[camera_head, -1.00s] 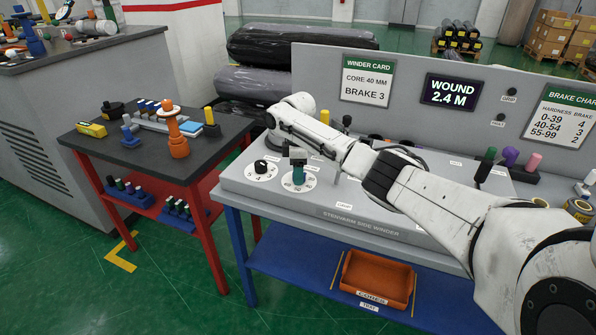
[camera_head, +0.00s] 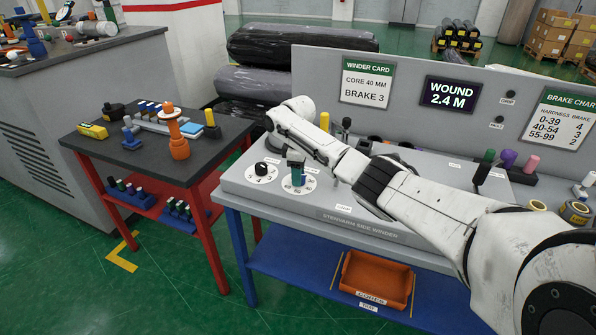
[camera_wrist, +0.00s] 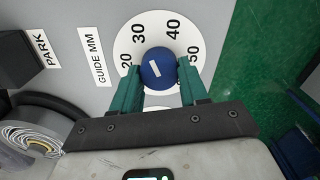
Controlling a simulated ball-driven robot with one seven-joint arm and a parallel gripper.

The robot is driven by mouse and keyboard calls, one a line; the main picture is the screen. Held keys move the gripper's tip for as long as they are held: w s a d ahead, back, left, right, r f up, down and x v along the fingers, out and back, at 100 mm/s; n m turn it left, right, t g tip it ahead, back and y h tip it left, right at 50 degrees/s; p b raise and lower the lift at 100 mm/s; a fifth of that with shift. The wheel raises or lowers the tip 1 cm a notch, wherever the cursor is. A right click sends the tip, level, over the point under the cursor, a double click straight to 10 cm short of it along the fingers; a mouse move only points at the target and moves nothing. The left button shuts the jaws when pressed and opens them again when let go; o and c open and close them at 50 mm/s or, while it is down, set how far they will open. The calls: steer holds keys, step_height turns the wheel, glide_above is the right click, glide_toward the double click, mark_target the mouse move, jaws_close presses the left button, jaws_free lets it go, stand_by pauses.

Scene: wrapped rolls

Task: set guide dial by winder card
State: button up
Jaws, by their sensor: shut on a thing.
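The guide dial is a blue knob (camera_wrist: 158,69) with a white mark, on a white disc (camera_wrist: 128,42) printed 20, 30, 40, 50 beside a "GUIDE MM" label (camera_wrist: 98,57). My gripper (camera_wrist: 159,74) has its green fingers closed on opposite sides of the knob. In the head view my gripper (camera_head: 297,178) is over the dial's disc (camera_head: 309,184), with the knob largely hidden. The winder card (camera_head: 366,82) reads core 40 mm, brake 3.
A second dial with a black knob (camera_head: 262,168) stands just left of the guide dial. A display (camera_head: 452,92) reads wound 2.4 m, and a brake chart (camera_head: 563,117) hangs at right. A dark side table (camera_head: 150,150) with parts stands left; an orange bin (camera_head: 376,280) sits below.

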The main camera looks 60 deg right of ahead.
steer(key=m+p, duration=0.1)
steer(key=m, duration=0.2)
steer(key=shift+r+m, duration=0.1)
steer(key=shift+m, duration=0.2)
steer(key=shift+d+m+p, duration=0.1)
steer(key=shift+m+p, duration=0.65)
steer(key=shift+m, duration=1.55)
steer(key=o, duration=1.1)
steer(key=shift+c, duration=0.2)
step_height(320, 180, up, 11)
steer(key=shift+b, duration=0.45)
